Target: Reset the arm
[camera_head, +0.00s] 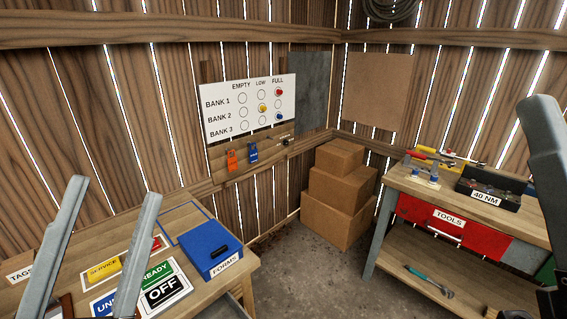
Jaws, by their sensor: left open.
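My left gripper (115,188) is at the lower left, in front of the left wooden bench (180,215). Its two grey fingers point up and stand wide apart, with nothing held between them. Through and beside them I see the bench top with signs and a blue FORMS box. Of my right gripper (545,150), only a grey finger-like part shows at the right edge, in front of the tool bench. Its other finger is out of the picture, so its opening cannot be seen.
A bank status board (248,106) hangs on the plank wall, with orange (232,160) and blue (253,152) tags below. Cardboard boxes (338,200) stand in the corner. The tool bench (405,185) holds a 40 NM tray (487,198). Bare floor (300,270) lies between the benches.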

